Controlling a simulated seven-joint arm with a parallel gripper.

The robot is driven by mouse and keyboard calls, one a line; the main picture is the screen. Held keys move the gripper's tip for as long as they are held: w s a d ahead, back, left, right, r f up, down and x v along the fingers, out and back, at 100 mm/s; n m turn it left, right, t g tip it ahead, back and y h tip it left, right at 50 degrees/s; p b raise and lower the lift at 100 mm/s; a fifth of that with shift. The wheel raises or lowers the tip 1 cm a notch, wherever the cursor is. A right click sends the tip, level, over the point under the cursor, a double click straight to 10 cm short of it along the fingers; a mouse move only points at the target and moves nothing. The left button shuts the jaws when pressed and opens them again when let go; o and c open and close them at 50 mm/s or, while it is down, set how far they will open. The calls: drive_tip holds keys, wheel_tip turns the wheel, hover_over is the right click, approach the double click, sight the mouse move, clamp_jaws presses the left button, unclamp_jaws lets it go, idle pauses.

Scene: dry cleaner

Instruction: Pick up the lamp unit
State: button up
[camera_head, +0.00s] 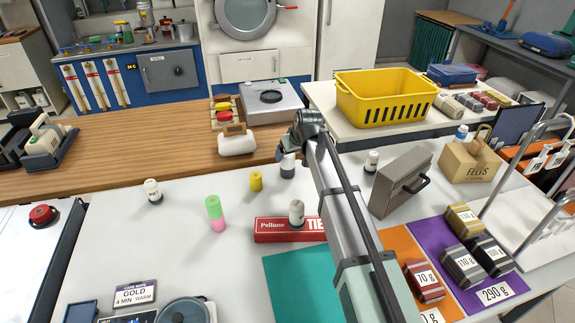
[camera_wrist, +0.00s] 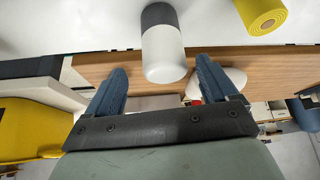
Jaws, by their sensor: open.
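A small cylinder with a white rounded top and dark grey base, apparently the lamp unit (camera_head: 287,167), stands upright on the white counter near its wooden section. In the wrist view the same lamp unit (camera_wrist: 164,48) shows between the two blue fingers, its white top towards me. My gripper (camera_wrist: 161,75) is open, with space on both sides of it; I see no contact. In the head view my gripper (camera_head: 293,146) is at the lamp unit and partly covers it. Similar white-topped pieces stand at left (camera_head: 153,191), on the red box (camera_head: 296,212) and at right (camera_head: 371,161).
A yellow roll (camera_head: 256,181) stands close left of the lamp unit. A green and pink cylinder (camera_head: 215,213) is nearer. A red tie box (camera_head: 288,230) lies in front, and a grey case (camera_head: 400,182) stands right of my arm. A white jug (camera_head: 237,142) sits behind left.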

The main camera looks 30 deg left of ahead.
drive_tip(key=shift+a+x, duration=0.15)
drive_tip(key=shift+x, duration=1.2)
drive_tip(key=shift+a+x, duration=0.15)
drive_tip(key=shift+x, duration=1.15)
drive_tip(key=shift+s+r, duration=0.15)
drive_tip(key=c, duration=1.1)
